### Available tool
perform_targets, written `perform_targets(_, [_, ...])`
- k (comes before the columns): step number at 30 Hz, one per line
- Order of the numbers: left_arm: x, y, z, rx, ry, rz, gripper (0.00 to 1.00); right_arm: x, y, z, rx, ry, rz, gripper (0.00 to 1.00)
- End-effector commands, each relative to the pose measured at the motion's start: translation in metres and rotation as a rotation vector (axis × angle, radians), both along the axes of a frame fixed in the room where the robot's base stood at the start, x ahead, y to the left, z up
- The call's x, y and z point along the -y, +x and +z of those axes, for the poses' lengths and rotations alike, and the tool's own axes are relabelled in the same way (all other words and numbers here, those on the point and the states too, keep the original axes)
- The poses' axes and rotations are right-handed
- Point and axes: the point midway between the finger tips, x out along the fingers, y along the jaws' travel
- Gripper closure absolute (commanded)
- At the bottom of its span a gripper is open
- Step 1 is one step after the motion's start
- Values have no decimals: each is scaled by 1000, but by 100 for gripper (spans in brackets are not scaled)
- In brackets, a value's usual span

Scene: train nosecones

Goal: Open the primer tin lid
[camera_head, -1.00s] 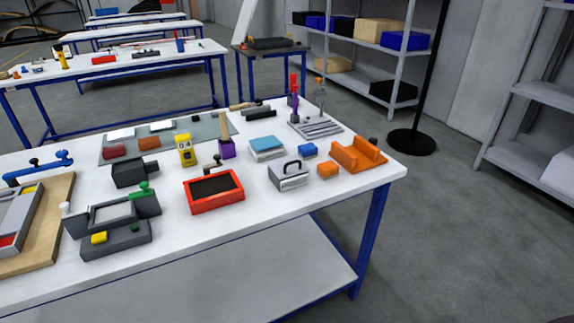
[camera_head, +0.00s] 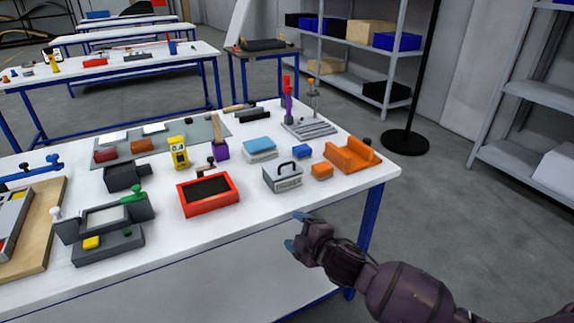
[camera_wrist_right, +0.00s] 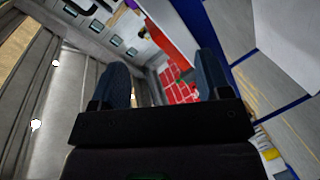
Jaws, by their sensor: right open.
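A small grey tin (camera_head: 283,180) with a light front label stands near the front edge of the white table. A black arched handle (camera_head: 286,164) rises from its closed-looking top; I take it for the primer tin. My right gripper (camera_head: 294,231) is in front of the table edge, nearer to me than the tin and apart from it. Its blue fingertips are open and empty; they also frame empty space in the right wrist view (camera_wrist_right: 160,85). I cannot make out the tin in the right wrist view. My left gripper is not in view.
An orange block (camera_head: 321,171) and an orange cradle (camera_head: 352,157) stand right of the tin. A blue-topped box (camera_head: 260,149) is behind it. A red tray (camera_head: 208,196) is to its left. A strip of bare tabletop lies in front of the tin.

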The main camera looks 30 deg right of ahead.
Motion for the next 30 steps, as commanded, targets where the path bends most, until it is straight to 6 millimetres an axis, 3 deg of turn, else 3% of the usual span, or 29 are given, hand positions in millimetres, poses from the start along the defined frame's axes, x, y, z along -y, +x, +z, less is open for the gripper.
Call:
perform_targets(3, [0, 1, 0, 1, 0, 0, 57, 18, 42, 36, 132, -438, 64, 29])
perform_targets(6, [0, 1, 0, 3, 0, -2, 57, 34, 64, 57, 215, -804, 90, 29])
perform_targets(9, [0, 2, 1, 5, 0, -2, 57, 49, 77, 68, 268, -1140, 101, 29])
perform_targets(15, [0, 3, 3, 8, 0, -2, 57, 68, 78, 62, 293, -1683, 124, 29])
perform_targets(21, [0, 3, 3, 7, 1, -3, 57, 72, 79, 65, 296, -1970, 130, 29])
perform_targets(30, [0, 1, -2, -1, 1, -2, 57, 72, 90, 65, 292, -2037, 142, 29])
